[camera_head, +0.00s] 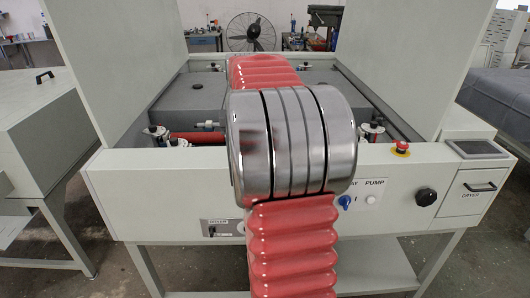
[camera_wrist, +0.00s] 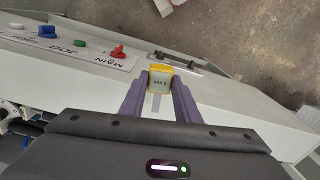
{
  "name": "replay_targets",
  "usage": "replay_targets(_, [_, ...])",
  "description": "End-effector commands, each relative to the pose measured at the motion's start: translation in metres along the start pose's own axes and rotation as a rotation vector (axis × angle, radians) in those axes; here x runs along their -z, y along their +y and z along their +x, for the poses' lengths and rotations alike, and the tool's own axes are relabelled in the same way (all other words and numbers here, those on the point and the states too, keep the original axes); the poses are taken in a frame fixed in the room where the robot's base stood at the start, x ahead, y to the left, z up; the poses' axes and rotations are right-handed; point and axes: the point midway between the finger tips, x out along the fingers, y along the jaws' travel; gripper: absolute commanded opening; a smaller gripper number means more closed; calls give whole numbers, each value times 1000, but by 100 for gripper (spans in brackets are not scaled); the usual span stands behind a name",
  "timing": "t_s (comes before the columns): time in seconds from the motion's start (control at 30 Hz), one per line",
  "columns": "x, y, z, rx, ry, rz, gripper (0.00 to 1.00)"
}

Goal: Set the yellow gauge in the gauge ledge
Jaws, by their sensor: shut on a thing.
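The yellow gauge (camera_wrist: 161,68), with a yellow rim and a grey face bearing small dark marks, is between the two purple fingers of my gripper (camera_wrist: 161,84) in the wrist view. My gripper is shut on it, with the gauge at the fingertips over the edge of the white machine panel. A thin metal rail or bracket (camera_wrist: 184,64) lies on the panel just beyond the gauge to the right; I cannot tell whether it is the gauge ledge. In the head view my arm hides the gripper and gauge.
Red (camera_wrist: 117,52), green (camera_wrist: 80,44) and blue (camera_wrist: 46,31) controls sit left of the gauge in the wrist view. Floor shows beyond the panel.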

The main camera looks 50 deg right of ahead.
Motion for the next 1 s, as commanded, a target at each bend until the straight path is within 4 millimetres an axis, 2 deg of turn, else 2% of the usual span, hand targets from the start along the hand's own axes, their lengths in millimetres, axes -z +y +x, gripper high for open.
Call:
replay_targets(0.23, [-8,-58,19,0,-2,-103,2])
replay_targets(0.37, [-15,-101,33,0,-3,-178,2])
replay_targets(0.77, [-38,-240,80,0,-4,-424,2])
replay_targets(1.0, [-54,-331,110,-1,-3,-581,2])
